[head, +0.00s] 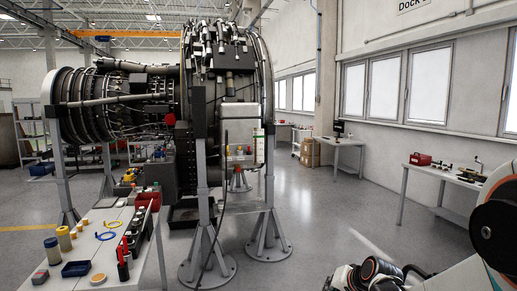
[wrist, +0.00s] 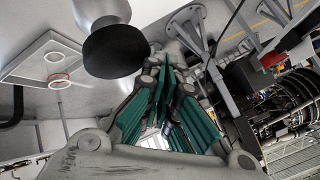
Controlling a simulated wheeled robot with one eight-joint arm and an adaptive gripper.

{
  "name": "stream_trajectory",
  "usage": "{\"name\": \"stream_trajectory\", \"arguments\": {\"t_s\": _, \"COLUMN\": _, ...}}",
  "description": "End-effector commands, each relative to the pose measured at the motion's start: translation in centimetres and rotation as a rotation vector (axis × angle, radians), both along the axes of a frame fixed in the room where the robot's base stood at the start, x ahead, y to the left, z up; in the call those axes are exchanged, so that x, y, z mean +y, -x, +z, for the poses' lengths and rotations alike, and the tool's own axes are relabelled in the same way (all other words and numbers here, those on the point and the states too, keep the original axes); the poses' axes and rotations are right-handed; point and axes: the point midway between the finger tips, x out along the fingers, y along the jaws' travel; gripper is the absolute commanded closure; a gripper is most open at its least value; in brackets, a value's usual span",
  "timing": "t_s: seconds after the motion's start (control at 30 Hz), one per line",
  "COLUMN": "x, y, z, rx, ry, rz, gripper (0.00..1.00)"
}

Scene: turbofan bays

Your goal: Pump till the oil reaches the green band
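In the head view, a pale tank-like box (head: 240,115) sits on the near side of the engine. A narrow white strip with some green (head: 259,146) stands at its right; it is too small to tell whether it is the oil gauge or where any oil level lies. I cannot make out a pump handle for certain. In the wrist view, my gripper (wrist: 165,95) shows teal finger pads with a gap between them, and nothing is seen held. It is away from the engine, whose pipes (wrist: 285,105) show at the right.
The engine (head: 130,95) rests on grey stands with wide round feet (head: 208,265). A table (head: 90,225) with jars, trays and tools stands at the left front. A bench (head: 440,172) with a red box stands at the right. The floor between (head: 320,215) is clear.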

Motion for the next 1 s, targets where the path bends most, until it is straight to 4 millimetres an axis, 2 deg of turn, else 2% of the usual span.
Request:
{"name": "stream_trajectory", "arguments": {"t_s": 0.3, "x": -0.2, "y": 0.0, "z": -1.1, "rx": 0.001, "ry": 0.002, "rz": 0.000, "gripper": 1.00}}
{"name": "stream_trajectory", "arguments": {"t_s": 1.0, "x": -0.2, "y": 0.0, "z": 0.0, "rx": 0.001, "ry": 0.003, "rz": -0.001, "gripper": 1.00}}
